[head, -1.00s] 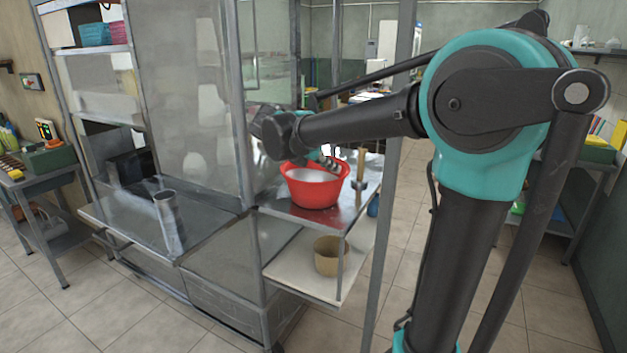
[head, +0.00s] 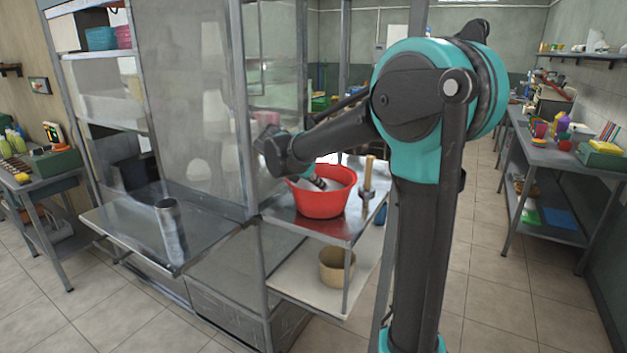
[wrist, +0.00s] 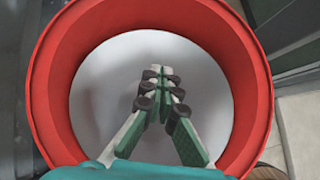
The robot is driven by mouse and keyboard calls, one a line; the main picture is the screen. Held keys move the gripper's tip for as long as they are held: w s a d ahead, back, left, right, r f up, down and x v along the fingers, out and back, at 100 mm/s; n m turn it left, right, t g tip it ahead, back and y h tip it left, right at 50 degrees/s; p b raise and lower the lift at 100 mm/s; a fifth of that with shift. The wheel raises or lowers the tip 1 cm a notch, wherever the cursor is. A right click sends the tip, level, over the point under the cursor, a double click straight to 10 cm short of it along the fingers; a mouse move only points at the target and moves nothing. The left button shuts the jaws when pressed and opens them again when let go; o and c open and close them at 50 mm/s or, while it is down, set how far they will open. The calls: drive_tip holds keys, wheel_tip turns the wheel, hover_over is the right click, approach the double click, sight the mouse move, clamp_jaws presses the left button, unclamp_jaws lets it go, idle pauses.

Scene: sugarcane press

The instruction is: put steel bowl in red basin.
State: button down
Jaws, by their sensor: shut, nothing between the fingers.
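The red basin (head: 322,203) stands on the upper metal shelf in the head view. Its red rim (wrist: 45,90) rings most of the wrist view. Inside it is a smooth, pale grey round surface (wrist: 100,90); I cannot tell whether this is the steel bowl or the inside of the basin. No other steel bowl is clear in view. My gripper (wrist: 161,75) is shut and empty, pointing down over the middle of the pale surface. In the head view my gripper (head: 318,183) is at the basin's mouth; whether it touches anything inside is unclear.
A wooden-handled tool (head: 368,175) stands right beside the basin. A tan pot (head: 336,266) sits on the lower shelf. A metal cylinder (head: 170,228) stands on the left tray. A frame post rises close to my arm. Open tiled floor (head: 480,260) lies to the right.

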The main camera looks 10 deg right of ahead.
sight(333, 186)
drive_tip(key=shift+x, duration=1.55)
drive_tip(key=w+d, duration=0.2)
drive_tip(key=shift+d, duration=0.35)
drive_tip(key=shift+s, duration=0.1)
drive_tip(key=shift+a, duration=0.1)
